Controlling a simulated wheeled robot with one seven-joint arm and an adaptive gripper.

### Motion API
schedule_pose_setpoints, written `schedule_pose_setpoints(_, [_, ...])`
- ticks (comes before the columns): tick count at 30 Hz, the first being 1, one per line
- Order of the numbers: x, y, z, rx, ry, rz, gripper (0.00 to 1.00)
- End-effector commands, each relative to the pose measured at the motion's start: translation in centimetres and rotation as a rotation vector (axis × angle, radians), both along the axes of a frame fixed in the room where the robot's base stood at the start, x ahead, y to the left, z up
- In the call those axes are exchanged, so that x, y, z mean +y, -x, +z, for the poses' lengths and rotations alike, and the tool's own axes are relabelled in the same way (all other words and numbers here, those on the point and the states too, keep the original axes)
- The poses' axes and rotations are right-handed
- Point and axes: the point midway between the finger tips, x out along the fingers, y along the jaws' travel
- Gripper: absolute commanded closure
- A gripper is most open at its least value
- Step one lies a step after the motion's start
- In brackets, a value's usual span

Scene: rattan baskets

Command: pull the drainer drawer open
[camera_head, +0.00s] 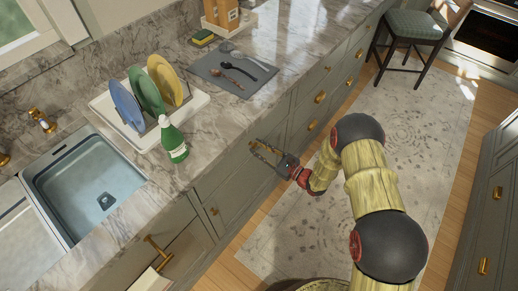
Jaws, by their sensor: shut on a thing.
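The drainer drawer (232,171) is a grey-green front under the marble counter, below the white dish drainer. Its brass handle (264,147) shows near the counter's edge. My gripper (266,156) reaches in from the right and is shut on this handle. The gripper's body hides part of the drawer front. No clear gap shows between the drawer and the cabinet.
The dish drainer (103,103) holds several coloured plates, with a green bottle (173,139) beside it. A sink (92,190) lies to the left. A grey mat (213,74) with utensils lies farther back. A patterned rug (405,115) covers the floor; a stool (412,27) stands at upper right.

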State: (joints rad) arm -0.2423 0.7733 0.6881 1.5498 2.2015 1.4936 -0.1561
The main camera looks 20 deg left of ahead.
Motion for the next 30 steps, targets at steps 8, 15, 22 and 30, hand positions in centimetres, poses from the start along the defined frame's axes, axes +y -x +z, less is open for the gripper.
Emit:
schedule_pose_setpoints(8, [0.0,0.0,0.0,0.0,0.0,0.0,1.0])
schedule_pose_setpoints(15, [0.0,0.0,0.0,0.0,0.0,0.0,1.0])
schedule_pose_setpoints(22, [-0.4,0.2,0.0,0.0,0.001,-0.001,1.0])
schedule_pose_setpoints(30, [-4.1,1.6,0.1,0.003,0.0,-0.004,1.0])
